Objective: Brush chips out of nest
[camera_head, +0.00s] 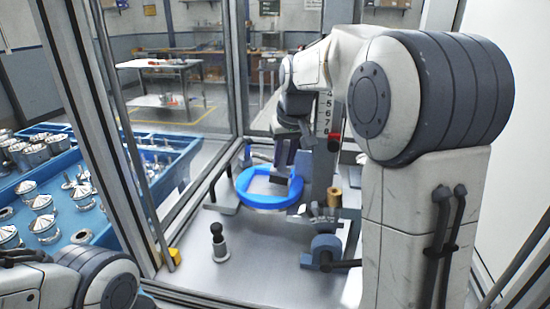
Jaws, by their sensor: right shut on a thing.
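A bright blue ring (246,196) with a pale inside, which looks like the nest, sits on the grey machine floor near the middle. My right arm reaches in from the right, and my right gripper (287,160) points down over the ring's right back part. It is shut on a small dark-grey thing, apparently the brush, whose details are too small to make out. I cannot tell whether it touches the nest. No chips can be made out. My left arm shows at the lower left; its gripper is out of view.
A dark-knobbed post (219,243) stands in front of the nest, and a blue-grey clamp-like fixture (326,247) at its front right. A brass cylinder (334,197) is to the right. Blue bins (150,160) of metal parts lie left, beyond the frame post (85,130).

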